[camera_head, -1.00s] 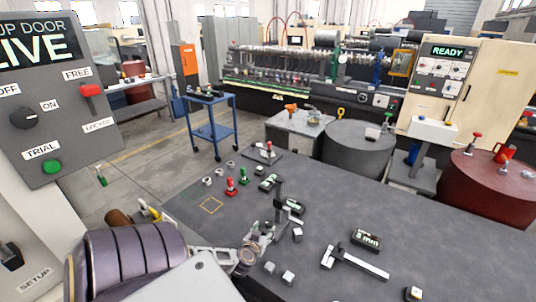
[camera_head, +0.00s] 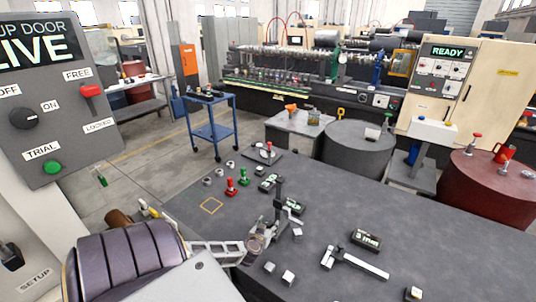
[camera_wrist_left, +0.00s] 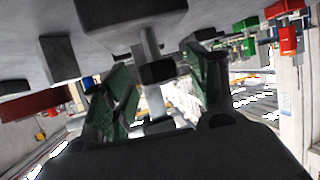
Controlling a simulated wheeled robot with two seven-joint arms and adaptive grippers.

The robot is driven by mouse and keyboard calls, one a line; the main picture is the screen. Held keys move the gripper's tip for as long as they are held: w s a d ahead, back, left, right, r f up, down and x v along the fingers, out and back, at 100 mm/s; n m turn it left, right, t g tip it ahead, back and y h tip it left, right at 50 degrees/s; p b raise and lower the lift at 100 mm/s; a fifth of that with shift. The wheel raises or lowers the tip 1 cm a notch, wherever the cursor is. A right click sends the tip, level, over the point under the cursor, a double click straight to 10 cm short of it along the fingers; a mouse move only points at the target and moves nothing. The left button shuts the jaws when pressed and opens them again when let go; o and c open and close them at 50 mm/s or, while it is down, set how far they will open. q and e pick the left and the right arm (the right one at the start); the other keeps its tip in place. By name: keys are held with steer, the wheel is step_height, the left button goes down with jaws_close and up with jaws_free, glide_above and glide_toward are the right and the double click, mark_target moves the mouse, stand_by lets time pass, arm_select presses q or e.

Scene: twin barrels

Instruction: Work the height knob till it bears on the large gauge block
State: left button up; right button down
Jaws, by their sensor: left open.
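The height gauge stands on the dark table (camera_head: 430,258), and its upright post (camera_head: 279,190) shows in the head view. In the left wrist view the picture is upside down, and the post (camera_wrist_left: 149,45) with a dark carriage (camera_wrist_left: 157,71) shows between my fingers. My left gripper (camera_head: 262,238) is open at the gauge, its green-padded fingers (camera_wrist_left: 165,92) on either side and apart; contact cannot be told. The height knob cannot be made out clearly. Small metal blocks (camera_head: 289,277) stand in front of the gauge; which is the large gauge block cannot be told. My right gripper is out of view.
Red (camera_head: 231,187) and green (camera_head: 244,177) pieces stand behind the gauge. A switch panel (camera_head: 55,100) is at the left. The table's right part is mostly clear.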

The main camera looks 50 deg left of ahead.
arm_select(q)
steer(key=c, duration=1)
steer(key=shift+d+n+g+y, duration=0.1)
steer(key=shift+n+g+y, duration=0.3)
steer(key=shift+n+y, duration=0.2)
steer(key=shift+w+d+n+g+y, duration=0.1)
steer(key=shift+n+g+y, duration=0.6)
steer(key=shift+n, duration=0.15)
steer(key=shift+w+d+n+g+y, duration=0.1)
steer(key=shift+n+g+y, duration=0.55)
steer(key=shift+n, duration=0.2)
steer(key=shift+w+d+n+g+y, duration=0.1)
steer(key=shift+w+n+g+y, duration=0.1)
steer(key=shift+n+g+y, duration=0.85)
steer(key=shift+w+d+n+g+y, duration=0.15)
steer(key=shift+n+g+y, duration=0.15)
steer(key=shift+n+g, duration=1.35)
steer(key=shift+w+f+n+g+b, duration=0.15)
steer(key=shift+n+g+b, duration=0.2)
steer(key=shift+n+g, duration=0.95)
steer(key=shift+w+n+g+b, duration=0.1)
steer(key=shift+n+g+b, duration=0.2)
steer(key=shift+g, duration=0.45)
steer(key=shift+a+n+g, duration=0.15)
steer(key=shift+n+g, duration=0.35)
steer(key=shift+g, duration=0.1)
